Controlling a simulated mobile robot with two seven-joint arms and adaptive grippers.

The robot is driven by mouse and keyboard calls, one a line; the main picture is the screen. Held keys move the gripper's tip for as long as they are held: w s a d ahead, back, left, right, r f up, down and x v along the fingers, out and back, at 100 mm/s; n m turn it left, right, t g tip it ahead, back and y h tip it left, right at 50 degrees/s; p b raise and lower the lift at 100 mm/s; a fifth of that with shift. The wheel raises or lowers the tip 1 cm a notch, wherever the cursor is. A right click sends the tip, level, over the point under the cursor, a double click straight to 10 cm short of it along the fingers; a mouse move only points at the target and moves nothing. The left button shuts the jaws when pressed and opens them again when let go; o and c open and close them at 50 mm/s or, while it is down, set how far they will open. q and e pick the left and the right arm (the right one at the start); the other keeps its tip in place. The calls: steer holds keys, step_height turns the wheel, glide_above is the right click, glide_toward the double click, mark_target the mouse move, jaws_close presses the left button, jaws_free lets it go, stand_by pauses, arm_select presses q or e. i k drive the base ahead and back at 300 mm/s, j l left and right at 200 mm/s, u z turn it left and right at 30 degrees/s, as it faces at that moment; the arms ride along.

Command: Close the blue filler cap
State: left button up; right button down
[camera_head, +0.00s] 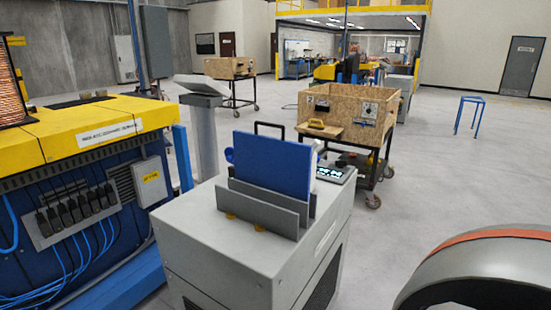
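A small blue round piece shows at the panel's left edge. The opening under the cap is hidden by the panel and plates. Neither of my grippers is in view. A rounded grey part of mine with an orange band shows at the lower right, apart from the cabinet.
A yellow and blue machine (90,135) with cables stands left of the cabinet. A grey pedestal (205,130) is behind it. A wooden crate (350,106) on a wheeled cart stands behind right. The floor at right is clear around a blue stand (470,114).

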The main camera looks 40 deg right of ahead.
mark_target(228, 153)
steer(key=i+j+z, duration=0.15)
steer(key=z, duration=0.25)
steer(key=i+j+z, duration=0.1)
steer(key=z, duration=0.3)
steer(key=j+z, duration=0.35)
steer(key=i+j+z, duration=0.25)
steer(key=j, duration=0.15)
steer(key=j+z, duration=0.25)
steer(key=j, duration=0.2)
steer(key=i+j+z, duration=0.15)
steer(key=j+z, duration=0.15)
steer(key=j, duration=0.15)
